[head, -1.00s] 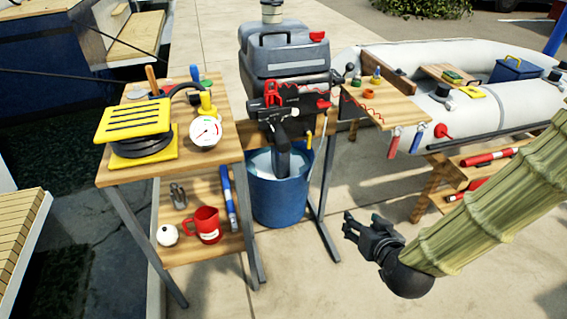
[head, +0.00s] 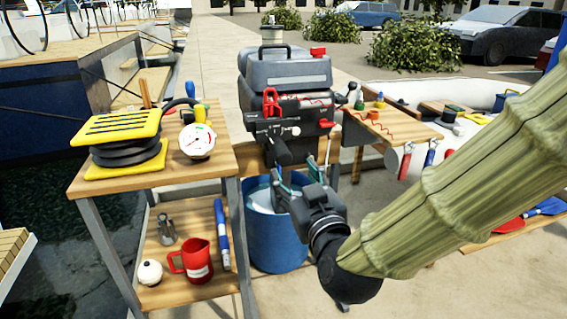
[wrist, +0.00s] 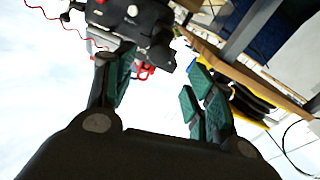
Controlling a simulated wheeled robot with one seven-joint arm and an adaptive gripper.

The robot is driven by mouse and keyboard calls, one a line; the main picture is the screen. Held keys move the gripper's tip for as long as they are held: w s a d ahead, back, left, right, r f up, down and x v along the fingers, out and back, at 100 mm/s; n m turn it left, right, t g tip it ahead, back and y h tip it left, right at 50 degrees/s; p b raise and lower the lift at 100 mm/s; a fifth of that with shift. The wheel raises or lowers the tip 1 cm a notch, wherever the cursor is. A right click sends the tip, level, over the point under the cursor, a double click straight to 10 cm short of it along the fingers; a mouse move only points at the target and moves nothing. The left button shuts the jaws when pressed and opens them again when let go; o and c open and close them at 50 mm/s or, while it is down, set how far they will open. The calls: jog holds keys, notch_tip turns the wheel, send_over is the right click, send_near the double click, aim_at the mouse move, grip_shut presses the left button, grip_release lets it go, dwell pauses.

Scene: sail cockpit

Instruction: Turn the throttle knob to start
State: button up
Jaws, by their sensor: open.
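The grey and black outboard motor (head: 288,88) is mounted on a wooden stand in the middle of the head view. A black tiller handle (head: 279,150) juts from its front, pointing down toward me; I take its end for the throttle knob, but its markings are too small to read. My gripper (head: 297,174) is open and empty, just below and in front of the handle, apart from it. In the wrist view, the teal-padded fingers (wrist: 160,85) are spread, with the motor's black front (wrist: 133,18) beyond them, upper left.
A wooden table (head: 228,165) at left holds a yellow foot pump (head: 115,130), a gauge (head: 197,141) and a red mug (head: 195,262). A blue bucket (head: 270,240) stands under the motor. A side shelf (head: 395,128) with small parts and an inflatable boat are at right.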

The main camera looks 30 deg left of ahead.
aim_at(285, 160)
jog(key=b+x, duration=0.2)
jog(key=x, duration=0.8)
jog(key=shift+d, duration=0.1)
jog(key=c, duration=1.1)
